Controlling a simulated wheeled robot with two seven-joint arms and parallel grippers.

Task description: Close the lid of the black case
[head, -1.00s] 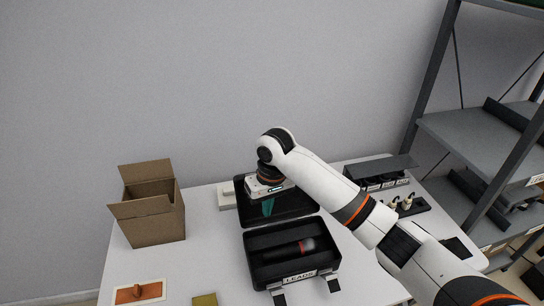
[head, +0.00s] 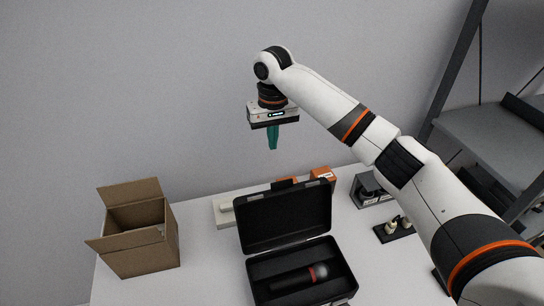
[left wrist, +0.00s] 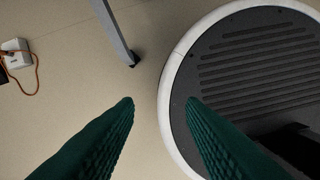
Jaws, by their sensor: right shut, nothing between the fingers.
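The black case (head: 256,283) stands open on the table, with a dark microphone-like object (head: 300,278) with a red band in its bottom half. Its lid (head: 284,216) stands up at the back edge, inner face toward me. My right gripper (head: 272,147) is shut and empty, pointing down in the air above the lid, apart from it. My left gripper (left wrist: 160,100) shows only in the left wrist view, its green fingers apart with nothing between them, over the floor.
An open cardboard box (head: 142,246) stands left of the case. A white item (head: 227,210) and orange boxes (head: 322,174) are behind the lid. Small items on a black holder (head: 394,231) stand right. A grey shelf (head: 495,135) rises at the far right.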

